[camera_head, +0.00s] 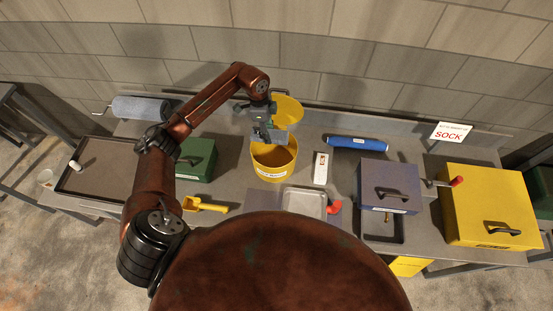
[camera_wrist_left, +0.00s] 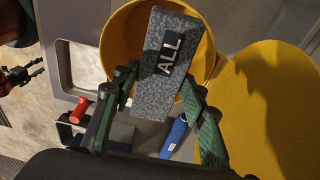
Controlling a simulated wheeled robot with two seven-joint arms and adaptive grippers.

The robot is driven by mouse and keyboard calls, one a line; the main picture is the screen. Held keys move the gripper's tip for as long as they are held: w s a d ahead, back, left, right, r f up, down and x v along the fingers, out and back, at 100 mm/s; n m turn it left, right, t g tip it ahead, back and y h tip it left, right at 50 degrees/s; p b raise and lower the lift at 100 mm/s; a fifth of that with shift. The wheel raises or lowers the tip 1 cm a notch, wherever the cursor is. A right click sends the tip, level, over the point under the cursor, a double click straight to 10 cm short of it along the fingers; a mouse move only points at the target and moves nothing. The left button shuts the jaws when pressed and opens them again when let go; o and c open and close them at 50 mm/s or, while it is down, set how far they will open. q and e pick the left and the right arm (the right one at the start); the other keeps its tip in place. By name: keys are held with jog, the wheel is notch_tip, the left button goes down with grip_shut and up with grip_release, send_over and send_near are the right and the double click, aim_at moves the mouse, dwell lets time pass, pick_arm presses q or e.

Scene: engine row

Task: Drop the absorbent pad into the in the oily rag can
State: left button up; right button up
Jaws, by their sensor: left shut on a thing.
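The absorbent pad (camera_wrist_left: 168,65) is a grey speckled block with a dark label reading "ALL". My left gripper (camera_wrist_left: 160,100) is shut on it. In the head view the left gripper (camera_head: 268,125) and the grey pad (camera_head: 276,136) are over the open yellow can. The oily rag can (camera_head: 271,174) is a yellow round can with its lid (camera_head: 288,106) raised at the back. In the left wrist view the can's opening (camera_wrist_left: 130,35) lies beyond the pad, partly hidden by it.
A blue sock roll (camera_head: 358,143) lies right of the can. A green box (camera_head: 197,160) stands left, a yellow scoop (camera_head: 203,204) in front. A metal tray (camera_head: 304,203), a grey-blue box (camera_head: 390,187) and a large yellow box (camera_head: 488,205) stand to the right.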

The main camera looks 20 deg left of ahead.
pick_arm(q)
jog(key=shift+f, duration=0.55)
jog(key=o, duration=1.1)
jog(key=shift+r, duration=0.15)
notch_tip(320, 180, up, 12)
jog(key=a, duration=0.1)
jog(key=shift+a, duration=0.4)
jog(key=shift+s+f, duration=0.15)
jog(key=shift+f, duration=0.05)
